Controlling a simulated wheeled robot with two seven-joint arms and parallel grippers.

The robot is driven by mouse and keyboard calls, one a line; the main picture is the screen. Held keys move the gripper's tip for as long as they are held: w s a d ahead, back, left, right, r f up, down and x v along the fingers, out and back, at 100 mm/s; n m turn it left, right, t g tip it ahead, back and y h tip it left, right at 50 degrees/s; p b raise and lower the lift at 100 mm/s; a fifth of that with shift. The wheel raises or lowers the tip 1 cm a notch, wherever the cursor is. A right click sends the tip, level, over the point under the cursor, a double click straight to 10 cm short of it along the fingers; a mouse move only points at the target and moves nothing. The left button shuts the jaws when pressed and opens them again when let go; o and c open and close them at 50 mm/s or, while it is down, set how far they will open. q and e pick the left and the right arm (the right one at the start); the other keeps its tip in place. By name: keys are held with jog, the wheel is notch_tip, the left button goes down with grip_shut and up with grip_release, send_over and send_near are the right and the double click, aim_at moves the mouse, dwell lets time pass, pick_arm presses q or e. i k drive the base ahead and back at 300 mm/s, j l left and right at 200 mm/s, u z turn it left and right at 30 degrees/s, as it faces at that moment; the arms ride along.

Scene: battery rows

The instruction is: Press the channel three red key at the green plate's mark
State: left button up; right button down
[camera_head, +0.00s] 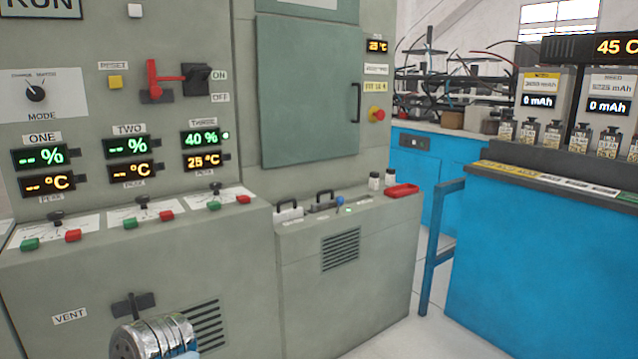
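The channel three red key (243,199) sits on the grey console ledge, right of the channel three green key (214,205) and a small dark lever (214,190). Above them, the display labelled THREE (201,138) reads 40 % in green with a lit green lamp beside it. The display below it (203,161) reads 25 °C. A green plate (628,197) shows partly at the right edge, on the blue bench's front ledge; its marking is too small to read. Neither gripper can be made out. No gripper is seen touching the keys.
Channels one and two show dashes, with red keys (73,235) and (166,215) on the same ledge. A blue bench (550,260) is at right; floor shows between.

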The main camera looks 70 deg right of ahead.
aim_at(243, 198)
jog(key=l+z, duration=0.3)
jog(key=l, duration=0.8)
jog(key=l+z, duration=0.35)
jog(key=l, duration=0.8)
